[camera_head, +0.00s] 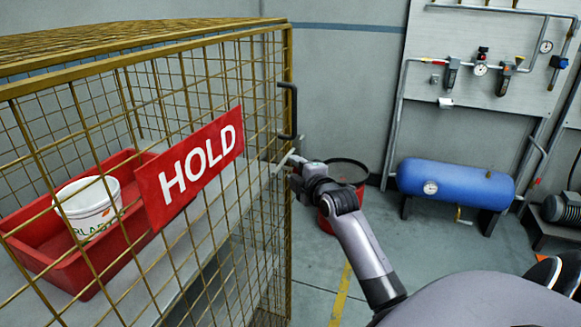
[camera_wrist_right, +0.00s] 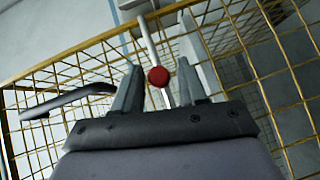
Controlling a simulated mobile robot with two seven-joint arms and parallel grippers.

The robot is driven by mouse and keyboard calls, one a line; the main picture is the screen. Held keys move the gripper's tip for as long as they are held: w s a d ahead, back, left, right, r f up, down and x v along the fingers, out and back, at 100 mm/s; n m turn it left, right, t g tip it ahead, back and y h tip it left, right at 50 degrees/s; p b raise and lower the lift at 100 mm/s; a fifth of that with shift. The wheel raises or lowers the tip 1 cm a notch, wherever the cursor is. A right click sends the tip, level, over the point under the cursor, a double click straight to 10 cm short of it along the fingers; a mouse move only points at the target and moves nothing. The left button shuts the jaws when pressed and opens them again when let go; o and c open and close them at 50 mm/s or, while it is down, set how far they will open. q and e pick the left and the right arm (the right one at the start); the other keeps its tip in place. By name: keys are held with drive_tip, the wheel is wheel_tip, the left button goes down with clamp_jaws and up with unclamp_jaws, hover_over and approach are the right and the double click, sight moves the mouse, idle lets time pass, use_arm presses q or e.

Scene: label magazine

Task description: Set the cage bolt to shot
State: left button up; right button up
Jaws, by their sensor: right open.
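The yellow wire cage (camera_head: 285,60) fills the left of the head view, with a black handle (camera_head: 288,110) on its near corner post. The handle also shows in the wrist view (camera_wrist_right: 68,100). In the wrist view a pale rod with a red round knob (camera_wrist_right: 158,76), seemingly the cage bolt, shows against the cage mesh. My right gripper (camera_head: 288,163) is beside the cage corner below the handle. Its two fingers are apart in the wrist view (camera_wrist_right: 160,88), with the knob appearing between them; I cannot tell whether they touch it. My left gripper is not in view.
A red HOLD sign (camera_head: 190,168) hangs on the mesh. Inside the cage, a red tray (camera_head: 95,262) holds a white bucket (camera_head: 88,205). A red drum (camera_head: 347,172) stands behind my right arm. A blue tank (camera_head: 455,183) is by the back wall.

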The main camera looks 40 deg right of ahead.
drive_tip(key=shift+x, duration=1.35)
clamp_jaws()
drive_tip(key=shift+w+d+b, duration=0.3)
drive_tip(key=shift+w+d, duration=0.15)
drive_tip(key=shift+d, duration=0.35)
drive_tip(key=shift+w+d+b, duration=0.3)
drive_tip(key=shift+w+d, duration=0.1)
drive_tip(key=shift+d, duration=0.4)
unclamp_jaws()
drive_tip(key=v, duration=0.7)
